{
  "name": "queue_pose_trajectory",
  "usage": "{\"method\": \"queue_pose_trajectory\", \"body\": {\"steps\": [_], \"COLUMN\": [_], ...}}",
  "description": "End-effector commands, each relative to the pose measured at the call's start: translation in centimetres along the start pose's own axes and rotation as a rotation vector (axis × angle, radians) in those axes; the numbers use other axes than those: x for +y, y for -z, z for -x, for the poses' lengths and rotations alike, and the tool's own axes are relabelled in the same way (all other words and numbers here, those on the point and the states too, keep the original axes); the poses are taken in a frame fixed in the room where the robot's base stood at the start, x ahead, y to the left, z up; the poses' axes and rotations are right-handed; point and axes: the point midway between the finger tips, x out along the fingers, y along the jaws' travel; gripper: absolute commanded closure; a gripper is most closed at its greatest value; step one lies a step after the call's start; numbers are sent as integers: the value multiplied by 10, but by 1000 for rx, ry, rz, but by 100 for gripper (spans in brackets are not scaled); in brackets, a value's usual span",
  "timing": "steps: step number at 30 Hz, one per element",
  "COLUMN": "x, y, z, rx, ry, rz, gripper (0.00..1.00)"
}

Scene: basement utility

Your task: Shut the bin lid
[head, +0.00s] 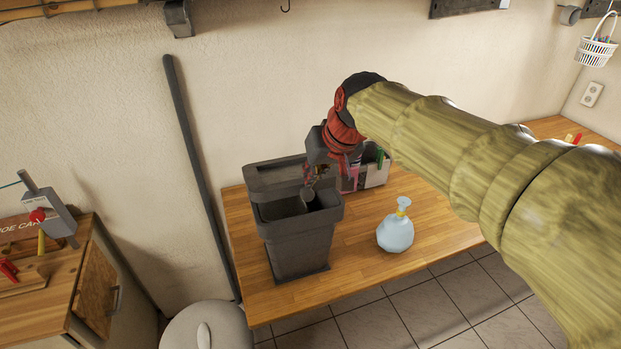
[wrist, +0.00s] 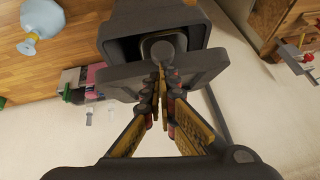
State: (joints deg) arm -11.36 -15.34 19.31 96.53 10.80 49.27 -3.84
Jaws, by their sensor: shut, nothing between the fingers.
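The dark grey bin (head: 300,247) stands upright on the wooden table, its top opening showing. Its lid (head: 262,176) is raised along the back edge, so the bin is open. My gripper (head: 307,196) is at the bin's top right, beside the lid and over the opening. In the wrist view the gripper (wrist: 160,80) is shut and empty, its fingertips overlapping the lid (wrist: 205,66) near its middle. I cannot tell whether they touch it. The bin body (wrist: 190,14) lies beyond. The gripper hides part of the opening and lid.
A pale blue bottle (head: 395,234) stands on the table (head: 350,275) to the bin's right. An organiser box (head: 377,173) with coloured items is behind my gripper. A dark pole (head: 190,140) leans on the wall at left. A round grey container (head: 207,329) stands at front left.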

Motion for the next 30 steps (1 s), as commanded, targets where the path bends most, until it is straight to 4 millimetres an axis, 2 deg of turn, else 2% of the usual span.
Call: {"method": "queue_pose_trajectory", "body": {"steps": [1,6,30], "x": [2,3,12], "y": [-7,-17,-60], "z": [-6,-13,-48], "rx": [13,56,255], "ry": [1,7,29], "rz": [1,5,27], "gripper": [100,100,100]}}
